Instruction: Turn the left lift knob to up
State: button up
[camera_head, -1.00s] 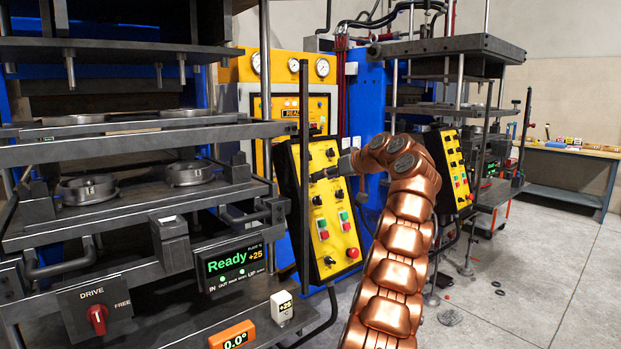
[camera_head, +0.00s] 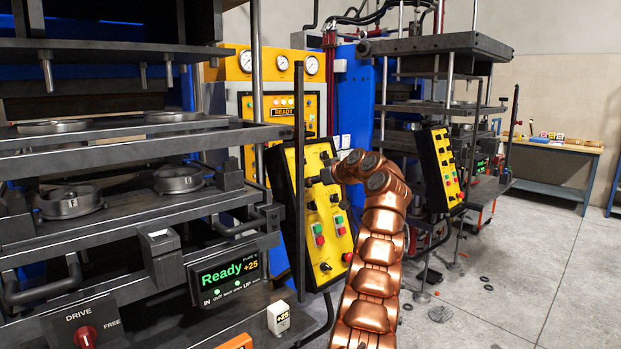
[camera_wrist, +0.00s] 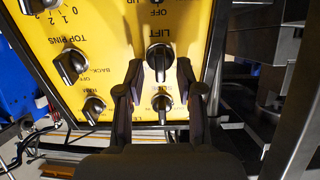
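The yellow control panel (camera_head: 323,222) of the left press carries black knobs, with buttons lower down. In the wrist view the panel (camera_wrist: 115,40) fills the upper middle. The lift knob (camera_wrist: 160,56), black with a light pointer edge, sits below the "LIFT" label, with "OFF" and "UP" lettering above. My gripper (camera_wrist: 160,70) is open, one fingertip on each side of the lift knob's lower end; contact cannot be told. In the head view my gripper (camera_head: 325,177) is at the panel's upper part, partly hidden by my copper arm.
Another knob (camera_wrist: 162,101) lies between my fingers, nearer the palm. The top pins knob (camera_wrist: 71,65) and a lower knob (camera_wrist: 94,106) are to the left. A dark vertical post (camera_head: 299,170) stands in front of the panel. Open floor (camera_head: 520,270) lies to the right.

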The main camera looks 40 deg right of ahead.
jog(key=shift+w+f, duration=0.2)
jog(key=shift+w, duration=0.25)
grip_shut()
